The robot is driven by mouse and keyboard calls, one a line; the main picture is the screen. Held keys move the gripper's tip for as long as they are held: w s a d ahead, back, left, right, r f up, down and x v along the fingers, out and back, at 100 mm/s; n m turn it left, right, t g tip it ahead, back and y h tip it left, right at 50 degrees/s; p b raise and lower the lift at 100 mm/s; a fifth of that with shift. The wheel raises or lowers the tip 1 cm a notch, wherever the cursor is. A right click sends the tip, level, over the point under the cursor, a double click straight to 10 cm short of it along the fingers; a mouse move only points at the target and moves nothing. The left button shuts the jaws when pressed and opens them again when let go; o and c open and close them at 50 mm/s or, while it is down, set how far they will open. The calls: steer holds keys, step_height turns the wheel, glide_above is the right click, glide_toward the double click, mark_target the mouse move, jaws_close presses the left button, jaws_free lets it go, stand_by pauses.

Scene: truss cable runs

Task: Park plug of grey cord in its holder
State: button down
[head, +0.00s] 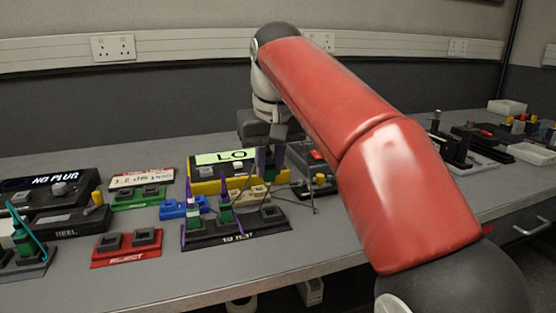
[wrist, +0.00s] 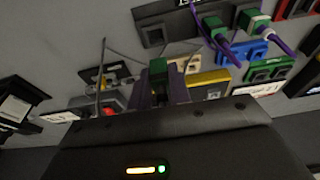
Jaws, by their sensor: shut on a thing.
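My gripper (head: 270,165) is over the middle of the bench, beside the yellow box with the "LO" display. In the wrist view its dark fingers (wrist: 163,90) are shut on a plug whose green part (wrist: 158,68) shows between them. Most of this plug is hidden by the fingers. A thin grey cord (wrist: 122,54) runs close by; I cannot clearly trace it into the plug. A tan holder (head: 250,195) stands close to the gripper, partly hidden, and also shows in the wrist view (wrist: 182,60). I cannot tell which holder belongs to the grey cord.
The black "TO TEST" holder (head: 235,238) carries green plugs with purple cords (wrist: 215,30). Around it are a red "REJECT" holder (head: 126,257), a green holder (head: 138,200), a blue holder (head: 180,211) and the yellow box (head: 210,187). The bench front edge is clear.

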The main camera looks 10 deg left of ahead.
mark_target(271, 175)
steer(key=shift+d+f, duration=0.2)
steer(key=shift+f, duration=0.1)
steer(key=x, duration=0.2)
steer(key=shift+s+f+b, duration=0.2)
steer(key=shift+f+b, duration=0.15)
steer(key=shift+f, duration=0.15)
steer(key=shift+s+b+x, duration=0.2)
steer(key=shift+b+x, duration=0.75)
steer(key=shift+x, duration=0.05)
steer(key=shift+d, duration=0.2)
steer(key=shift+p, duration=0.5)
steer(key=shift+x, duration=0.85)
stand_by(0.6)
steer(key=shift+s+d, duration=0.1)
steer(key=shift+s, duration=0.1)
stand_by(0.6)
steer(key=c, duration=1.2)
jaws_free()
